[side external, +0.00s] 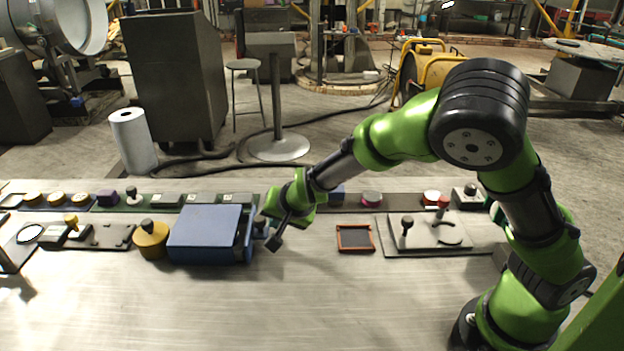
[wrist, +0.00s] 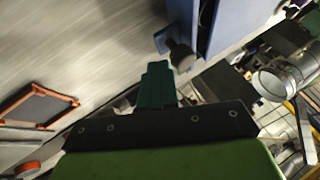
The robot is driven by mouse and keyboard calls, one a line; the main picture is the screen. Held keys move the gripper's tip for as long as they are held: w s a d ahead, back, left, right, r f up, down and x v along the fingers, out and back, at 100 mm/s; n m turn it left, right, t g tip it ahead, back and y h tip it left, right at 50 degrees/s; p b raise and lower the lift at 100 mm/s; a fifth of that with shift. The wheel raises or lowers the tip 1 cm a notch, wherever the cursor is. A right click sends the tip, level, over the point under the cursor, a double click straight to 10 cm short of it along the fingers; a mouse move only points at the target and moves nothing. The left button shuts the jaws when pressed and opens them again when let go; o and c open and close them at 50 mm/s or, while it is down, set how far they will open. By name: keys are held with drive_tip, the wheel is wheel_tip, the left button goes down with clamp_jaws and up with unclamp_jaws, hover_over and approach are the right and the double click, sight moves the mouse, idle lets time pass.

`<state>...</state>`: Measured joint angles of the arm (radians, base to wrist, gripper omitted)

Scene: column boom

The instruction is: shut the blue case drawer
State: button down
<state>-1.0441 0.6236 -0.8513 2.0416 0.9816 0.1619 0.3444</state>
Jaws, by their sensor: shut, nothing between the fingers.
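The blue case (side external: 205,225) sits on the metal bench, left of centre in the side view, and its body shows at the top of the wrist view (wrist: 243,22). Its drawer front (side external: 249,241) is on the right side, facing my gripper, and seems to stand a little out from the body. A dark round knob (wrist: 181,56) sticks out from the drawer front. My gripper (side external: 275,241) is just right of the drawer, low over the bench. In the wrist view its green fingers (wrist: 157,84) are together and empty, close to the knob; contact cannot be told.
A yellow round knob block (side external: 151,239) stands left of the case. An orange-rimmed tray (side external: 355,238) and a grey plate with levers (side external: 432,231) lie to the right. Several small items line the bench's back. The front of the bench is clear.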

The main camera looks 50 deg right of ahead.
sight(257, 223)
drive_tip(key=shift+w+a, duration=1.3)
drive_tip(key=shift+a, duration=0.05)
drive_tip(key=shift+s+a, duration=0.1)
